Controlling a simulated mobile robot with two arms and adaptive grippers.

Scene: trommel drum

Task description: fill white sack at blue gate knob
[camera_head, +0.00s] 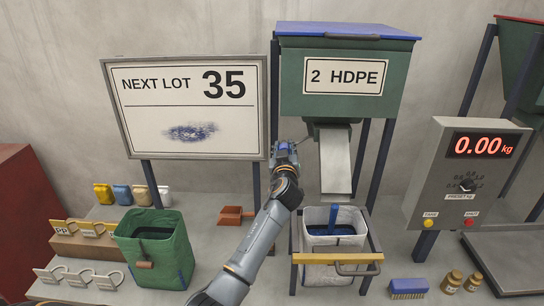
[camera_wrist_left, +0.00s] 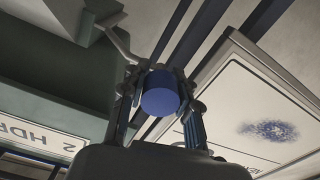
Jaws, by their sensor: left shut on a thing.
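The white sack (camera_head: 332,272) hangs open in a frame with a wooden-handled front bar (camera_head: 352,268), below the pale chute (camera_head: 335,165) of the green "2 HDPE" hopper (camera_head: 300,100). Blue material shows inside the sack, and a blue upright strip stands at its mouth. My left gripper (camera_head: 285,152) is at the left side of the hopper outlet, shut on the blue gate knob (camera_wrist_left: 160,97), which sits between its fingers in the wrist view. No stream of material shows at the chute. My right gripper is not in view.
A scale box (camera_head: 468,175) at right reads 0.00 kg. A "NEXT LOT 35" board (camera_head: 185,105) stands left of the hopper. A green sack (camera_head: 155,255), an orange scoop (camera_head: 232,216) and several tags are at left. A blue brush (camera_head: 408,287) and brass weights lie at lower right.

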